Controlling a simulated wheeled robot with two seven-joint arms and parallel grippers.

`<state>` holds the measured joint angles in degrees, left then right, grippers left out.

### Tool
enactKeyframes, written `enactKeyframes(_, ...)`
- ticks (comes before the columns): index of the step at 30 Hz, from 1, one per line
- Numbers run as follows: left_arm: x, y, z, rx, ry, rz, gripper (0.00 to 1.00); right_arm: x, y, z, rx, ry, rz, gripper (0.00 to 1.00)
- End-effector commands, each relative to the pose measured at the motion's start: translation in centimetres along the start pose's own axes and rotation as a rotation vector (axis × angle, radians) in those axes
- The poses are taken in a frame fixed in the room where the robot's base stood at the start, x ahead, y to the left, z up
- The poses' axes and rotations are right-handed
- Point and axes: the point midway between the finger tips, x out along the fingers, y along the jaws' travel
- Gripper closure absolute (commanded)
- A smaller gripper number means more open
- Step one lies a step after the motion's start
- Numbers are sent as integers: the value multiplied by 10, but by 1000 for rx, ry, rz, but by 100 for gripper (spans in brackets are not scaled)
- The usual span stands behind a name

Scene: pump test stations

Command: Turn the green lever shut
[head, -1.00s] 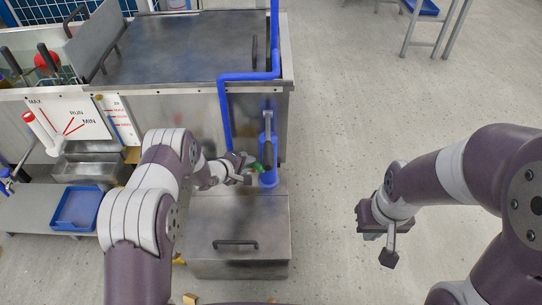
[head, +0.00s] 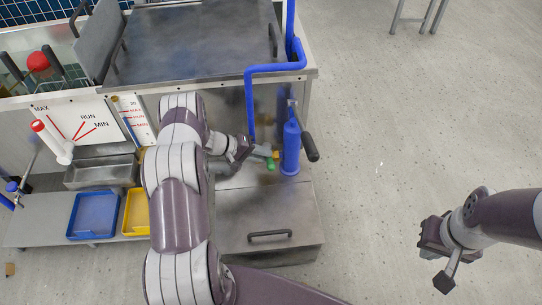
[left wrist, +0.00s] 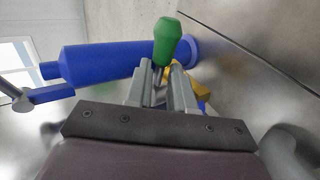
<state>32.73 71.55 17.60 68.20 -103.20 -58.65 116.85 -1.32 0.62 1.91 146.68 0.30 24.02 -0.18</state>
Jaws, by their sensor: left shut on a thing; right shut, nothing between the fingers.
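The green lever (head: 271,163) sits low on the left side of the upright blue pump body (head: 290,148). My left gripper (head: 262,151) is at it from the left, shut on the lever. In the left wrist view the green knob (left wrist: 167,42) stands just beyond the fingertips (left wrist: 161,75), and the blue body (left wrist: 100,62) lies to its left. The fingers hide the lever's stem, so I cannot tell its exact angle. My right gripper (head: 444,278) is shut and empty, over the floor at the right.
A dark pump handle (head: 309,146) sticks out to the right of the blue body. A blue pipe (head: 250,105) runs up behind it. A metal box with a handle (head: 269,234) stands in front. Blue (head: 93,213) and yellow (head: 136,211) trays lie at left. The right floor is clear.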

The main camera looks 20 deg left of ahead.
Motion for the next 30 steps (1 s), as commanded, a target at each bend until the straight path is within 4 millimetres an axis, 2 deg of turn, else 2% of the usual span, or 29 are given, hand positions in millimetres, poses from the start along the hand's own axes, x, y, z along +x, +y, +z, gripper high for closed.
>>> enactKeyframes(6, -3, -4, -2, 35, -50, -2, 100, 8, 0, 1, 0, 0, 0, 100)
enactKeyframes(22, -5, -4, -3, 48, -69, -2, 100, 9, 0, 1, 0, 0, 0, 100)
enactKeyframes(23, -5, -4, -3, 48, -69, -2, 74, 9, 0, 1, 0, 0, 0, 100)
enactKeyframes(24, -5, -3, -3, 48, -69, -2, 66, 9, 0, 1, 0, 0, 0, 100)
enactKeyframes(30, -5, -3, -3, 48, -69, -1, 66, 9, 0, 1, 0, 0, 0, 100)
